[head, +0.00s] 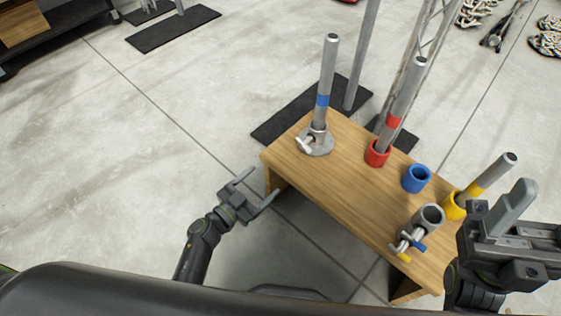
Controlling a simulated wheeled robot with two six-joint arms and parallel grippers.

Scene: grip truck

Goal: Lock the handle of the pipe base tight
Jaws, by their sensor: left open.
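A round grey pipe base (316,147) stands at the far left end of the wooden table. A small pale handle (305,143) sticks out at its left side. A grey pipe with a blue band (323,100) stands upright in this base. My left gripper (257,188) is open and empty, off the table's left edge, below and left of the base and apart from it. My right gripper (500,215) is large at the right edge, beside the table's right end; its fingers are seen too obliquely to tell their opening.
On the wooden table (345,190) stand a red ring (377,153) with a tilted red-banded pipe, a blue ring (416,179), a yellow ring (454,206) with a leaning pipe, and a grey clamp (429,217) with small handles. The table's left middle is bare.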

